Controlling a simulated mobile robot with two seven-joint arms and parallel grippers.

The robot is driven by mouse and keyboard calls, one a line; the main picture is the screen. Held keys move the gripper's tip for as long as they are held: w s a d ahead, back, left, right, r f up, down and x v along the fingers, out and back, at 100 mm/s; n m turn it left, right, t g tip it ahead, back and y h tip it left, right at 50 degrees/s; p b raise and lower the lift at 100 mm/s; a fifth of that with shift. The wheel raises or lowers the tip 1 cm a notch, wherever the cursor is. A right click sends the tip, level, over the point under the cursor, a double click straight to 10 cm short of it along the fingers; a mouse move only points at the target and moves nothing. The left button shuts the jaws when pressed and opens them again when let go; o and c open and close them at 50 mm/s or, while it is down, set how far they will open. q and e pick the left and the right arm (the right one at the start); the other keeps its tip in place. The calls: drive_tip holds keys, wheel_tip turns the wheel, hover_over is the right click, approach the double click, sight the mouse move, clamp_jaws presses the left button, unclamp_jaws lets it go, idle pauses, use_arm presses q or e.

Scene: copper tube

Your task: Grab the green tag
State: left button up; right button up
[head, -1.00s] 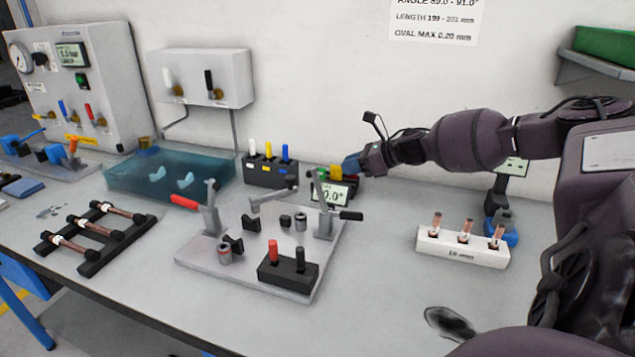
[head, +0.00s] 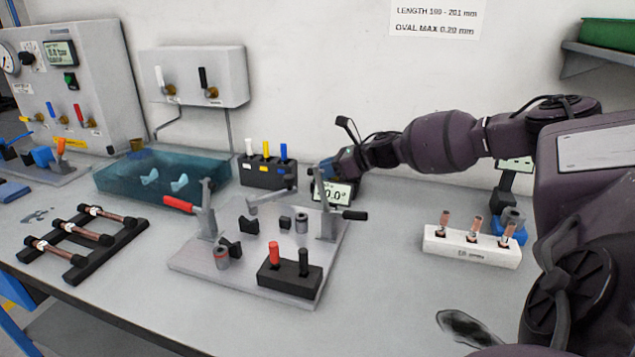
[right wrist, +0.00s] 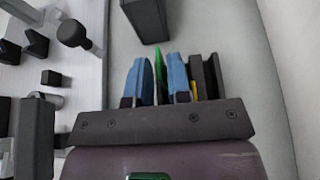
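In the right wrist view the green tag (right wrist: 158,62) stands as a thin strip between the two blue fingertips of my right gripper (right wrist: 159,78). The fingers are apart around it, with a narrow gap showing. I cannot tell whether either finger touches it. A bit of yellow (right wrist: 194,90) shows beside the right-hand finger. In the head view my right gripper (head: 332,170) is at the back of the bench, just behind the angle display (head: 334,192). The green tag is hidden there. My left gripper is not in view.
A black block with white, yellow and blue pegs (head: 267,172) stands left of the gripper. The clamp fixture plate (head: 200,262) is in front. A white holder with copper tubes (head: 470,247) stands to the right. Bench space between the plate and holder is clear.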

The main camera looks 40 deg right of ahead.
clamp_jaws()
idle(0.3)
